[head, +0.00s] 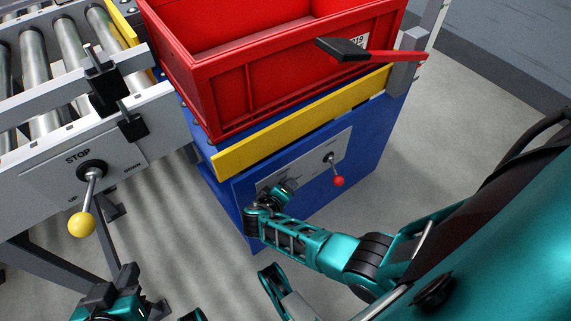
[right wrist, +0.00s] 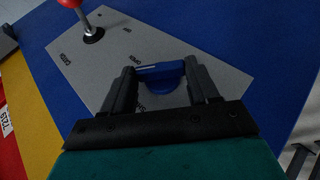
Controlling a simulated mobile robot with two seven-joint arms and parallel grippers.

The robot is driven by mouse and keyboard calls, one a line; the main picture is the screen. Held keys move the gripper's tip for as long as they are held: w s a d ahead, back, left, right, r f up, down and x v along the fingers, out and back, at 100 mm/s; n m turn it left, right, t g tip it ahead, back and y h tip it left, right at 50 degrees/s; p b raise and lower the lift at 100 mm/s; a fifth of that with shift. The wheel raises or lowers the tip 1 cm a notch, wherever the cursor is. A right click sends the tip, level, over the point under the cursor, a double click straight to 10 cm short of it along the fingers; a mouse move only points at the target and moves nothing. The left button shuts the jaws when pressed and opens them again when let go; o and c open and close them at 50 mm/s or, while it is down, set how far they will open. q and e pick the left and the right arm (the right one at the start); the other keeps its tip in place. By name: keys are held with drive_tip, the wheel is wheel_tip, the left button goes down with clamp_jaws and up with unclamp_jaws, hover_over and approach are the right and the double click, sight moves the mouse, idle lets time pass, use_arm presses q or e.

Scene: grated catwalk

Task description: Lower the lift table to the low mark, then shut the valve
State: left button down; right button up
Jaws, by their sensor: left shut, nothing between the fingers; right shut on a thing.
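The blue lift table (head: 350,180) carries a red crate (head: 265,85) and has a yellow strip along its top edge. A grey panel on its side holds a lever with a red ball (head: 338,181), which hangs down to the right in the head view. My right gripper (head: 289,184) is at the panel's left part. In the right wrist view its fingers (right wrist: 162,75) are shut on a blue handle (right wrist: 161,72), possibly the valve's. My left gripper (head: 128,276) is shut and empty at the bottom left, below the conveyor. I cannot make out the low mark.
A roller conveyor (head: 65,45) adjoins the table on the left, with a STOP lever with a yellow ball (head: 82,224). A black-ended red bar (head: 385,55) juts in front of the crate near a grey post (head: 407,65). Bare floor lies right of the table.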

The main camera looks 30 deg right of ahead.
idle(0.5)
drive_tip(key=o, duration=0.9)
drive_tip(key=shift+o, duration=0.8)
